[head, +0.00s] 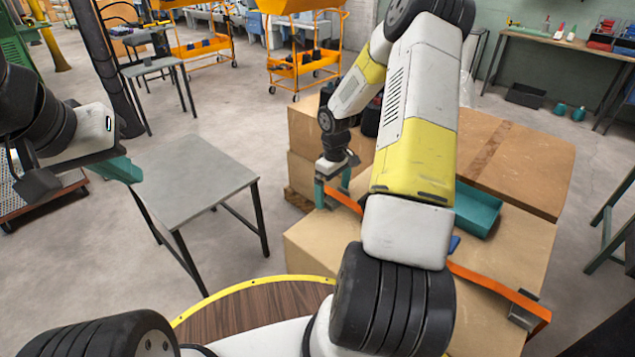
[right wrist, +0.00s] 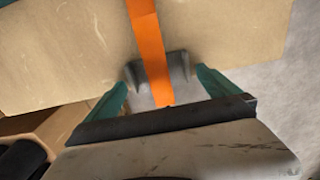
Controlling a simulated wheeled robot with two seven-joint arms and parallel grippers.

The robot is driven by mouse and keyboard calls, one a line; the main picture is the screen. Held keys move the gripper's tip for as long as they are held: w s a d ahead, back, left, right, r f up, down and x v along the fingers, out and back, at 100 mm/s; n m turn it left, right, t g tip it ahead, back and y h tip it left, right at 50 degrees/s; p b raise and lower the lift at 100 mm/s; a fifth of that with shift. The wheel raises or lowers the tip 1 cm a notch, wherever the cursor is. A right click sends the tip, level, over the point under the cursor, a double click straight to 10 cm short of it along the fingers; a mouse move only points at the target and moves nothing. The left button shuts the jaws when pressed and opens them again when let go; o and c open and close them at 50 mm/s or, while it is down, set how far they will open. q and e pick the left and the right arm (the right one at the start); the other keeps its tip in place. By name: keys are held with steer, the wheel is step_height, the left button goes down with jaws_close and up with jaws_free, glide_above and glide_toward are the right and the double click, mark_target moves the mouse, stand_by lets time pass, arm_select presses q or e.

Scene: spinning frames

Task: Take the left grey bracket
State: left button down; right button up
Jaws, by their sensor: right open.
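The left grey bracket (right wrist: 179,68) shows in the right wrist view, at the end of an orange bar (right wrist: 148,40) on a cardboard box. My right gripper (right wrist: 161,88) is open, with its teal fingers on either side of the bracket; I cannot tell whether they touch it. In the head view my right gripper (head: 333,187) is at the left end of the orange bar (head: 480,280), and the left bracket is mostly hidden there. The right grey bracket (head: 522,312) is at the bar's other end. My left gripper (head: 120,170) is at the far left, away from the boxes; its jaw opening is unclear.
The cardboard boxes (head: 535,160) carry a teal bin (head: 477,208) and a small blue object (head: 454,243). My right arm hides the bar's middle. A grey table (head: 195,175) stands bare to the left. Orange carts (head: 305,65) stand at the back, with open floor between.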

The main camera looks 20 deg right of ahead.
steer(key=c, duration=1.3)
steer(key=shift+r, duration=0.1)
